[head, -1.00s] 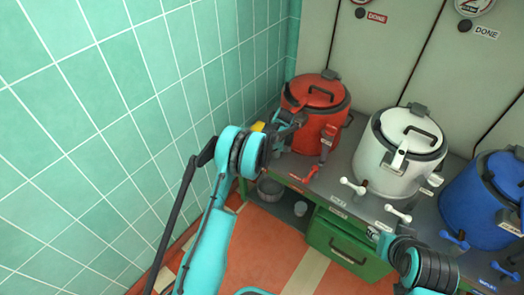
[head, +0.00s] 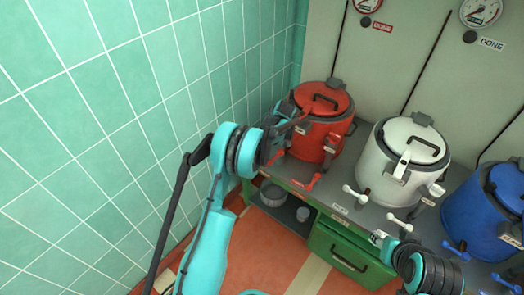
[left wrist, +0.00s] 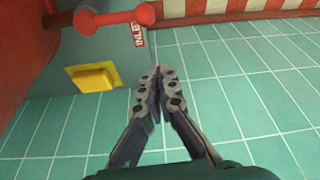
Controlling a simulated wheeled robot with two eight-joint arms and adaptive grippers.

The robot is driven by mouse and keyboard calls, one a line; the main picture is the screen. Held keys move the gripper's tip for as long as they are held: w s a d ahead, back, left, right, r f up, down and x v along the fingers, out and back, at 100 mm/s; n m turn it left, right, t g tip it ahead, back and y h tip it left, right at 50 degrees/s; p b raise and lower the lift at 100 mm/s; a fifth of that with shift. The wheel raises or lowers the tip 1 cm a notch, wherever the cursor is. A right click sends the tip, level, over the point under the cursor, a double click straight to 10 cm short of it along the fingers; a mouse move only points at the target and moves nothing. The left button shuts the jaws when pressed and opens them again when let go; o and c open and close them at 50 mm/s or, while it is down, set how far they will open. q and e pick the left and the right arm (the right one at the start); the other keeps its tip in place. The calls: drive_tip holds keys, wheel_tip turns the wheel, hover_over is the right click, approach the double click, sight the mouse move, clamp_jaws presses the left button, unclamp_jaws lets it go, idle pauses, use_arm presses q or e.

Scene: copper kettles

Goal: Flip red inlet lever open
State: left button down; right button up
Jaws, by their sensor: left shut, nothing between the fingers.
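The red kettle (head: 318,130) stands at the left end of the bench. In the left wrist view, a red lever with a round knob (left wrist: 144,14) lies across the upper left, beside an INLET label (left wrist: 138,36). In the head view, a red lever (head: 276,156) shows just right of my left wrist, and another red lever (head: 312,181) lies at the bench front. My left gripper (left wrist: 157,72) is shut and empty, below and right of the knob in the wrist picture, apart from it in that picture. My right gripper (head: 378,237) is small at the bench front; its jaws are unclear.
A white kettle (head: 393,165) and a blue kettle (head: 485,205) stand to the right with their own levers. A yellow block (left wrist: 93,77) is near my left gripper. The green tiled wall (head: 110,130) is close on the left. A green drawer (head: 345,250) is below the bench.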

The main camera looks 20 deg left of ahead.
use_arm(q)
drive_tip(key=shift+p+v, duration=0.5)
drive_tip(key=shift+v, duration=1.5)
drive_tip(key=shift+w, duration=0.1)
drive_tip(key=s+d+r+m+t+h, duration=0.15)
drive_tip(key=s+r+m, duration=0.25)
drive_tip(key=s+r, duration=0.4)
drive_tip(key=s+d+r+m+t, duration=0.25)
drive_tip(key=s+r, duration=0.25)
drive_tip(key=r, duration=0.5)
drive_tip(key=s+d+m+t+h, duration=0.1)
drive_tip(key=s+m, duration=0.3)
drive_tip(key=s, duration=0.7)
drive_tip(key=s+d+m+t+h, duration=0.1)
drive_tip(key=s+d+m, duration=0.3)
drive_tip(key=s, duration=0.7)
drive_tip(key=shift+s+r+m+t, duration=0.25)
drive_tip(key=shift+r+m+t, duration=0.1)
drive_tip(key=shift+m, duration=0.4)
drive_tip(key=shift+h, duration=0.25)
